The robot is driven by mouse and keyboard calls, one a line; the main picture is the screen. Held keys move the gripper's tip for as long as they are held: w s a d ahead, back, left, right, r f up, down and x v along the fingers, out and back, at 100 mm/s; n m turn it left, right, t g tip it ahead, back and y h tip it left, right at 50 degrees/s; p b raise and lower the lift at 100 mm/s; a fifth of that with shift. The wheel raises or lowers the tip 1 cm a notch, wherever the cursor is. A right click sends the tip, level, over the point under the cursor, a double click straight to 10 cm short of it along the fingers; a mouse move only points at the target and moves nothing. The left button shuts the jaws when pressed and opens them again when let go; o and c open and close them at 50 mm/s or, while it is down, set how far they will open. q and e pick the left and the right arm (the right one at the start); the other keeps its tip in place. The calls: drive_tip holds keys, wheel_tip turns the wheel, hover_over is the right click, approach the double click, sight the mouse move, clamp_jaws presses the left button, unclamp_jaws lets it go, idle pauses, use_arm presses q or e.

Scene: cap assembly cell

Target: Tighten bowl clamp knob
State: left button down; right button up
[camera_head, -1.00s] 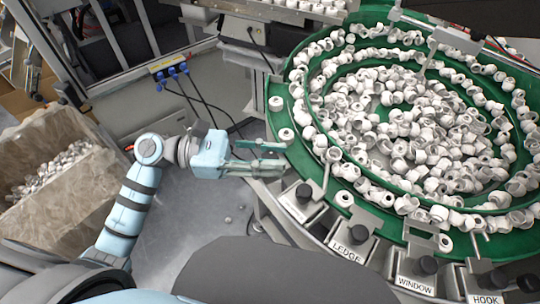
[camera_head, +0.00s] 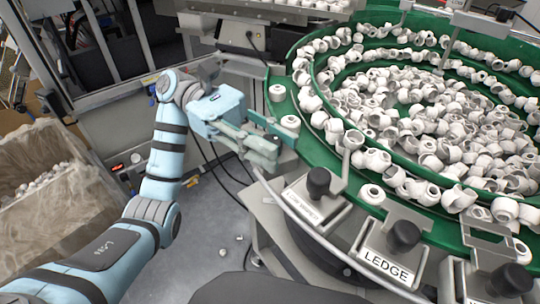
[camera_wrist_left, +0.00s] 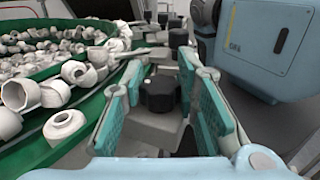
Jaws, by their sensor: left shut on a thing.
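My left gripper (camera_head: 278,142) reaches in from the left over the rim of the green bowl (camera_head: 262,72). Its fingers stand some way apart. In the left wrist view, a black knob (camera_wrist_left: 160,94) shows between the two teal finger pads of my left gripper (camera_wrist_left: 163,75), and I am shut on it. In the head view, a black knob (camera_head: 318,182) on a labelled metal bracket shows just to the front right of the fingertips, so contact is hard to make out. My right gripper is not in view.
More black knobs line the bowl's edge, one on the LEDGE bracket (camera_head: 403,236). Many white caps (camera_head: 440,110) fill the bowl. A bin with a plastic liner (camera_head: 95,195) stands on the left.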

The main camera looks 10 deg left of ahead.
use_arm(q)
drive_tip(key=shift+f+m+g+b, duration=0.15)
drive_tip(key=shift+m+g+b, duration=0.15)
drive_tip(key=shift+g, duration=0.2)
drive_tip(key=c, duration=1.2)
unclamp_jaws()
wheel_tip(320, 180, up, 10)
drive_tip(key=shift+r, duration=0.15)
